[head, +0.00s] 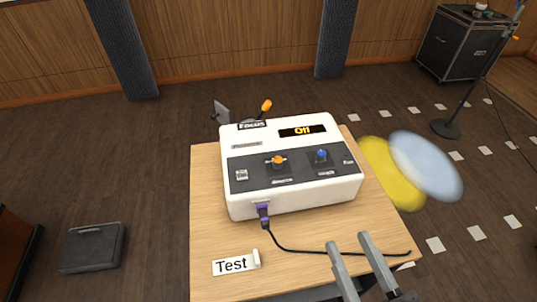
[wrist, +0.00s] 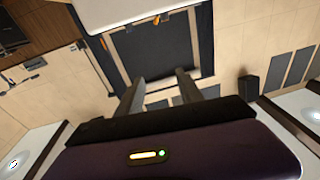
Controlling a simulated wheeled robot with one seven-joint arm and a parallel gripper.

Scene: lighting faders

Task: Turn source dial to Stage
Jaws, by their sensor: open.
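A white console (head: 235,205) with a dark front panel stands on a wooden table. An orange knob (head: 279,160) sits left of centre on the panel, with a small label below it that seems to read "Source". Its pointer direction is too small to read. A blue knob (head: 321,155) sits to its right. The display (head: 302,131) seems to read "Off". My gripper (head: 349,240) is open and empty, in front of the console at lower right, apart from both knobs. Its open fingers also show in the wrist view (wrist: 157,82), with neither knob clearly visible there.
A purple plug (head: 263,214) is in the console's front; its black cable (head: 330,252) runs right across the table (head: 205,185). A "Test" card (head: 232,266) lies at front left. An orange-tipped lever (head: 266,106) rises behind. Blurred yellow (head: 388,172) and blue (head: 428,165) spots show at right.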

